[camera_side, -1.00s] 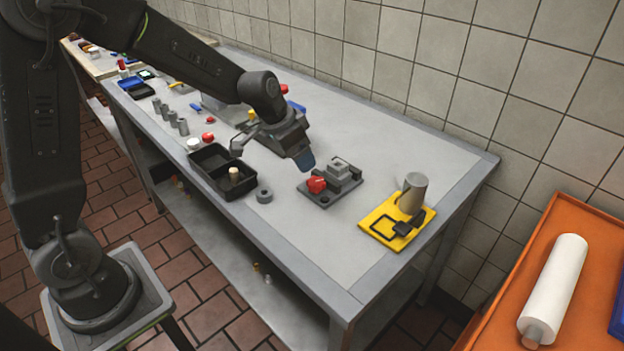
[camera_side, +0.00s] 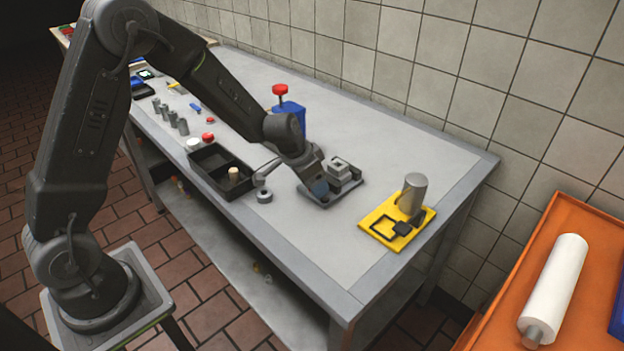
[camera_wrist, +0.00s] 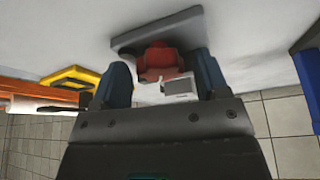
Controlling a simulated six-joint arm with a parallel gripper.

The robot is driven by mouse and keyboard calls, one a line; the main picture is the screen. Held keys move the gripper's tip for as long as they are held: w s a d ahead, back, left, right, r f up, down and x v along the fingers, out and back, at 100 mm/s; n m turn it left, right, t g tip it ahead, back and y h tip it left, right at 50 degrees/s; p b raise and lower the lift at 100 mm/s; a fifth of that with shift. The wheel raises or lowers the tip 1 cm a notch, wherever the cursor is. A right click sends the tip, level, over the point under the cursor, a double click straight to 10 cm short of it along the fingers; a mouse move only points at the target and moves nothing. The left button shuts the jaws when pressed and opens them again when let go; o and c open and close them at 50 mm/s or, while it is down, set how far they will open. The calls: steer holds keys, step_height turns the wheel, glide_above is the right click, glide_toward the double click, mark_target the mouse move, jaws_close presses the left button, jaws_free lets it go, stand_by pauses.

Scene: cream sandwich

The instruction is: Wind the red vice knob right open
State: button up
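The grey vice (camera_side: 341,167) sits on its dark base plate (camera_side: 328,202) on the bench. My gripper (camera_side: 320,187) is low at the vice's front left, and its blue finger hides the red knob in the side view. In the wrist view the red knob (camera_wrist: 160,62) lies between my two blue fingertips (camera_wrist: 162,76), with the base plate (camera_wrist: 150,32) behind it and a light grey block (camera_wrist: 180,88) beside it. The fingers are spread to either side of the knob. Small gaps seem to show, though contact on the right is hard to judge.
A yellow plate (camera_side: 374,220) with a grey cylinder (camera_side: 412,193) stands to the right. A black tray (camera_side: 206,173) and a small grey ring (camera_side: 264,196) are to the left. A blue box (camera_side: 291,112) stands behind my wrist. The front right bench top is clear.

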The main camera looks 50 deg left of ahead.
steer(key=c, duration=0.8)
steer(key=shift+n+y, duration=0.3)
steer(key=shift+n, duration=0.2)
steer(key=shift+d+n+y, duration=0.15)
steer(key=shift+n+y, duration=0.25)
steer(key=shift+n, duration=0.7)
steer(key=shift+d+n+y, duration=0.15)
steer(key=shift+n+y, duration=0.25)
steer(key=shift+n, duration=1)
steer(key=o, duration=0.9)
steer(key=shift+o, duration=0.2)
steer(key=shift+r, duration=0.15)
steer(key=v, duration=1.3)
steer(key=shift+r, duration=0.25)
steer(key=shift+s+d, duration=0.1)
steer(key=shift+d, duration=0.05)
